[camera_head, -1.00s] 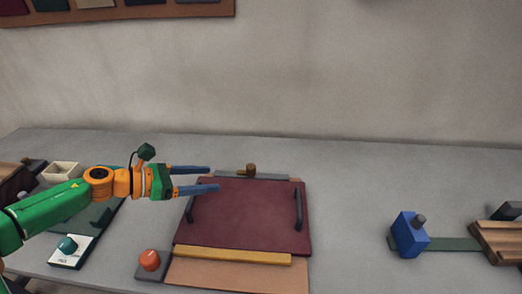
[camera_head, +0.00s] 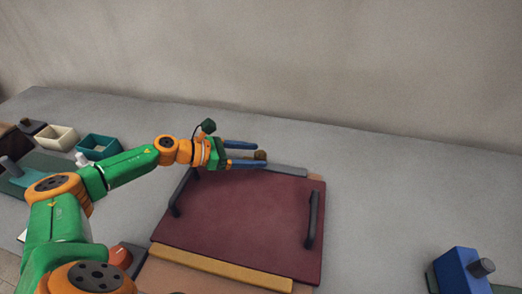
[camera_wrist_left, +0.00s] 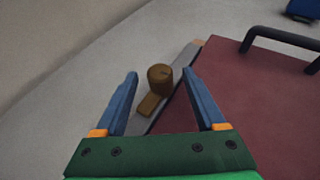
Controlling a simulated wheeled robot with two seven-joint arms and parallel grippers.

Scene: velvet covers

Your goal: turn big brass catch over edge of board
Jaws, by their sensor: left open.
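The big brass catch (camera_wrist_left: 160,78) is a round brown-gold knob with a short flat tongue, on a grey strip (camera_wrist_left: 185,60) along the far edge of the dark red board (camera_head: 245,215). In the left wrist view the catch lies between the open fingers of my left gripper (camera_wrist_left: 160,82), and I see no clear contact. The tongue lies along the strip, not over the red board. In the head view my left gripper (camera_head: 258,154) reaches in from the left at the board's far edge, and the catch (camera_head: 261,155) shows at its fingertips. My right gripper is not in view.
Two black handles (camera_head: 312,220) stand up from the board's sides. A yellow bar (camera_head: 220,267) lies along its near edge. A blue block (camera_head: 462,271) is at the right. A cream box (camera_head: 57,138) and a teal box (camera_head: 99,147) are at the left. The table behind the board is clear.

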